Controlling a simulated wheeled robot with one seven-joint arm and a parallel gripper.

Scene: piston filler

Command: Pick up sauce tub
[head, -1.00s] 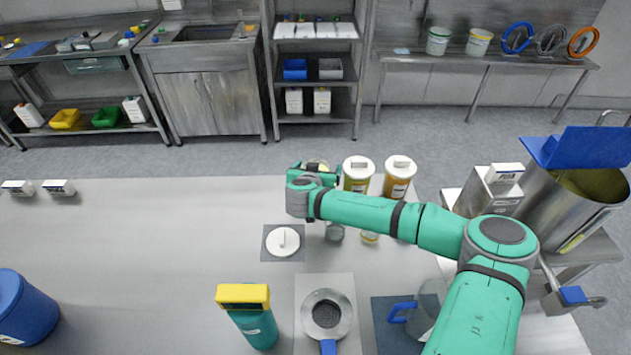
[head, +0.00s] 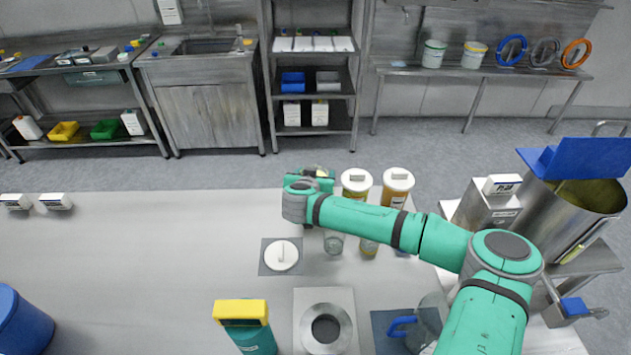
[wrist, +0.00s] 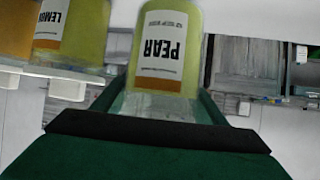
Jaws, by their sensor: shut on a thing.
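My gripper (head: 316,178) is out over the back of the pale table. In the wrist view its two fingers stand on either side of a tub labelled PEAR (wrist: 165,45), with yellow-green contents and a clear band. My gripper is shut on this sauce tub. In the head view the wrist and arm hide most of it, and I cannot tell how far it is from the table. A tub labelled LEMON (wrist: 70,25) is at the upper left of the wrist view. Two white-lidded tubs, one yellow (head: 356,182) and one orange (head: 397,184), stand right of my gripper.
A glass jar (head: 333,243) stands below my arm. A white lid with a handle (head: 282,256) lies on a grey mat. A teal container with yellow top (head: 242,315), a ring-shaped funnel (head: 326,328) and a blue-handled jug (head: 428,318) are nearer. The table's left is largely clear.

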